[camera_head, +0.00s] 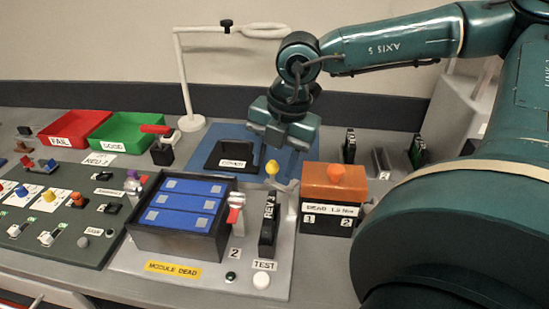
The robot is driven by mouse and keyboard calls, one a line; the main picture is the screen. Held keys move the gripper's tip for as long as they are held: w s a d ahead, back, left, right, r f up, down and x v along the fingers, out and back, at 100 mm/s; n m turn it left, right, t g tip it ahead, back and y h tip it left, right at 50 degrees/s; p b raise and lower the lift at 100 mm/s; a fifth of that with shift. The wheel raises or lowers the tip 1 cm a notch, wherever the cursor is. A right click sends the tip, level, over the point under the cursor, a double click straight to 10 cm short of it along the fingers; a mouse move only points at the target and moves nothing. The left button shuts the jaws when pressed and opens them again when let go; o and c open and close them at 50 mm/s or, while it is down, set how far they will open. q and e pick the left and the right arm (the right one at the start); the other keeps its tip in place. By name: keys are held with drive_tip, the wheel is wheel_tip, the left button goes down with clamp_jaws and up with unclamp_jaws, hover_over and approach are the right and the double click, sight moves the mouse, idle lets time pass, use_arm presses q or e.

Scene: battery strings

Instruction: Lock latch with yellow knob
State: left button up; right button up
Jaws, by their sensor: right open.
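A yellow knob (272,168) stands at the back right of the grey test fixture, behind a black upright part marked REV 3 (268,225). The latch body under the knob is small, and its exact position is hard to tell. My right gripper (282,132) hangs above and behind the knob, pointing down. It is open and appears empty and apart from the knob. My left gripper is out of view.
An orange-topped black box (334,187) stands close right of the yellow knob. A blue mat (215,135) with a black holder lies behind. Red (76,128) and green (128,132) bins are at the back left. A white lamp stand (185,85) rises behind.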

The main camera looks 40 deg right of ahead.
drive_tip(key=shift+f, duration=0.2)
drive_tip(key=c, duration=1)
drive_tip(key=b, duration=0.1)
drive_tip(key=n+b, duration=0.1)
drive_tip(key=b, duration=0.1)
drive_tip(key=shift+s+a+f+n, duration=0.15)
drive_tip(key=shift+a+f+n, duration=0.05)
drive_tip(key=shift+f+n, duration=0.1)
drive_tip(key=shift+s+n+b, duration=0.2)
drive_tip(key=shift+n+b, duration=0.4)
drive_tip(key=shift+b, duration=0.05)
drive_tip(key=shift+s+a+r+n+g+y+b, duration=0.15)
drive_tip(key=shift+s+n+y+b, duration=0.1)
drive_tip(key=shift+n, duration=0.3)
drive_tip(key=shift+s+a+r+n+g+y+b, duration=0.15)
drive_tip(key=shift+n+b, duration=0.1)
drive_tip(key=shift+n, duration=0.3)
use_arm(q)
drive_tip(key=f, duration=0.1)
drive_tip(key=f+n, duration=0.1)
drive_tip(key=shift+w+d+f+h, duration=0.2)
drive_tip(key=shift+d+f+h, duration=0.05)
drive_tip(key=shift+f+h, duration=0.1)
use_arm(e)
drive_tip(key=shift+d, duration=0.1)
